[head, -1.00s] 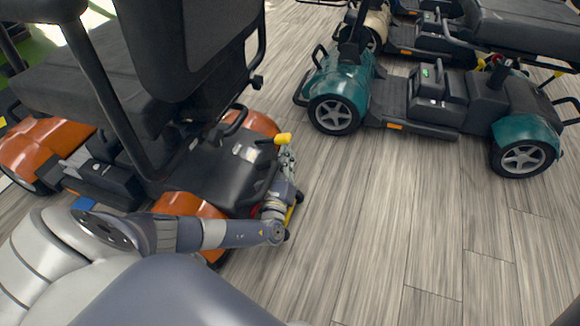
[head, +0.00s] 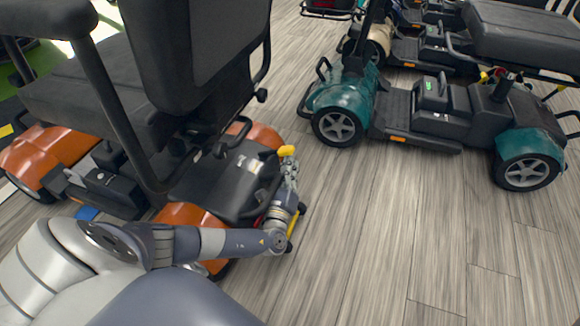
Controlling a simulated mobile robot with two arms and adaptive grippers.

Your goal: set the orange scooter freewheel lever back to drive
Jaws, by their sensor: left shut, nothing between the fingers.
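The orange scooter (head: 190,217) stands at the left, its black seat and seat back nearest me. A yellow lever handle (head: 287,151) sticks up at the rear edge of its black rear cover (head: 228,180). My left gripper (head: 290,168) is at the scooter's rear, just below the yellow handle in the picture. Its fingers are small here and look shut, with nothing held between them. Whether they touch the lever, I cannot tell. My right gripper is not in view.
A teal scooter (head: 440,115) stands to the right, with more scooters behind it. A yellow bar (head: 294,226) shows low at the orange scooter's rear, beside my left wrist. The wood-look floor (head: 380,230) between the scooters is clear.

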